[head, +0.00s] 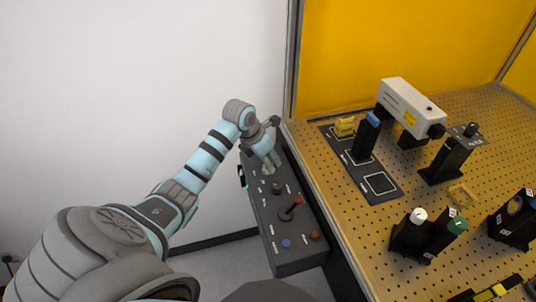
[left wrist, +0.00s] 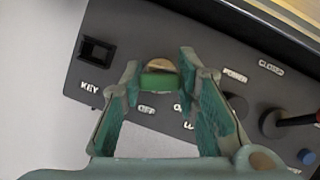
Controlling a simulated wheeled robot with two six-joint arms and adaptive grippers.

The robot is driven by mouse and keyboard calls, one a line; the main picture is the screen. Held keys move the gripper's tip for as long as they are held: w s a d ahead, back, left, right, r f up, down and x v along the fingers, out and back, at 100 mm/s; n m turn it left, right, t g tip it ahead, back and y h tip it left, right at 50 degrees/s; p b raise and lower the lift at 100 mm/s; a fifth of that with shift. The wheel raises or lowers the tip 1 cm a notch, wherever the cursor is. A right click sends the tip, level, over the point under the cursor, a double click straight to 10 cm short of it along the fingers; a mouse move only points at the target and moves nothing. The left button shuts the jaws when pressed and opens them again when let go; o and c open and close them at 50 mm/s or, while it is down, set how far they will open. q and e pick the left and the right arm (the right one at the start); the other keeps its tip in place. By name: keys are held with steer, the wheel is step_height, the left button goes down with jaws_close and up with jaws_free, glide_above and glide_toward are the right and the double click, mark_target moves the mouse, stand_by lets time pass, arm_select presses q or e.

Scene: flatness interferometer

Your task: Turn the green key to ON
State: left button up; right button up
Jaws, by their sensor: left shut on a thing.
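The green key (left wrist: 158,82) with a brass-coloured part behind it sits on the dark control panel (left wrist: 130,30), between the fingertips of my left gripper (left wrist: 160,72). My left gripper is shut on the key, one finger on each side. An OFF label shows just below the key; a label beside it is partly hidden by the right finger. Which label the key points to I cannot tell. In the head view my left gripper (head: 269,162) is over the far end of the control panel (head: 291,262) and hides the key. My right gripper is not in view.
The panel also bears a red-tipped lever (head: 291,209), a black knob (head: 277,188), a blue button (head: 286,243) and a brown button (head: 315,235). The perforated bench (head: 350,225) with optical mounts stands to the right. A white wall (head: 130,80) is at left.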

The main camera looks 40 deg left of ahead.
arm_select(q)
steer(key=shift+n, duration=0.3)
steer(key=shift+d+r+n+y+p, duration=0.1)
steer(key=shift+n+y+p, duration=0.2)
steer(key=shift+n+p, duration=0.25)
steer(key=shift+n, duration=0.55)
steer(key=shift+y, duration=0.3)
steer(key=shift+n+p, duration=0.55)
steer(key=shift+n, duration=0.25)
steer(key=shift+n+y, duration=0.4)
steer(key=shift+f, duration=0.2)
